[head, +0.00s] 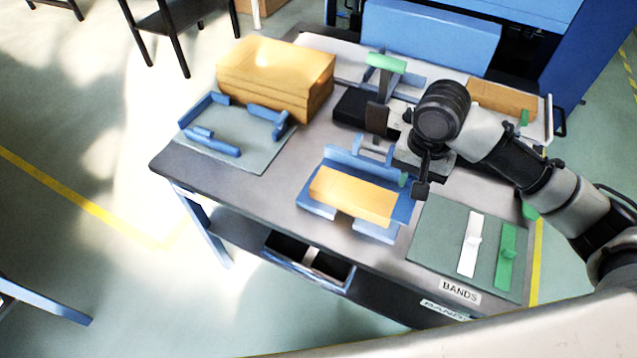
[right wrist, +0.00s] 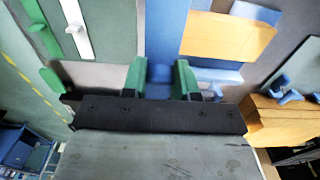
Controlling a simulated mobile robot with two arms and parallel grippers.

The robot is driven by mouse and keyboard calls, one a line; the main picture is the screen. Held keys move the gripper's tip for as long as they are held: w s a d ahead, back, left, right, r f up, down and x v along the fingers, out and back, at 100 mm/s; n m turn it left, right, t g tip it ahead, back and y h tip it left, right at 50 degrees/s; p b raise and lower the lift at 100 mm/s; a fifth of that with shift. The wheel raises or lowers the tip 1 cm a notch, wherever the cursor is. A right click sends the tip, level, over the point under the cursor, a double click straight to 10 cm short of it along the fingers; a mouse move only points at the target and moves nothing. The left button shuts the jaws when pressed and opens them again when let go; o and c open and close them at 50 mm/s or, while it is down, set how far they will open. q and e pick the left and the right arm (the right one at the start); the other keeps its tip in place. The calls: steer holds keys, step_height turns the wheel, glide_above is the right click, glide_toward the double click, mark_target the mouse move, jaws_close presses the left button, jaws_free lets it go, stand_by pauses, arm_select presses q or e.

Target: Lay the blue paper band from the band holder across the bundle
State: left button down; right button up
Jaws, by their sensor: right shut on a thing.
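The bundle (head: 352,196) is a tan stack of sheets lying in a blue cradle (head: 318,208); it also shows in the right wrist view (right wrist: 230,38). My right gripper (head: 411,184) is just beyond the bundle's right end. In the right wrist view its green fingers (right wrist: 160,80) are shut on a blue piece, apparently the blue paper band (right wrist: 165,35). The band is hard to tell from the blue cradle, and whether it touches the bundle is unclear. The band holder (head: 437,222) is a grey-green board holding a white band (head: 467,246) and a green band (head: 506,256). My left gripper is out of view.
A large tan stack (head: 275,78) stands at the back left behind a mat with blue guides (head: 210,146). A green-handled press-like device (head: 385,63) stands behind the cradle. An open drawer (head: 308,264) is under the front edge. Bare tabletop (head: 280,185) lies left of the cradle.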

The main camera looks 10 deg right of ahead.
glide_above(355, 191)
step_height(355, 191, down, 7)
steer(key=shift+r, duration=0.2)
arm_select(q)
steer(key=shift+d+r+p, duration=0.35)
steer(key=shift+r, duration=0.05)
arm_select(e)
steer(key=shift+f, duration=2.05)
steer(key=shift+f, duration=0.15)
steer(key=o, duration=0.9)
steer(key=shift+r, duration=0.2)
step_height(355, 191, up, 12)
steer(key=shift+a+f, duration=0.1)
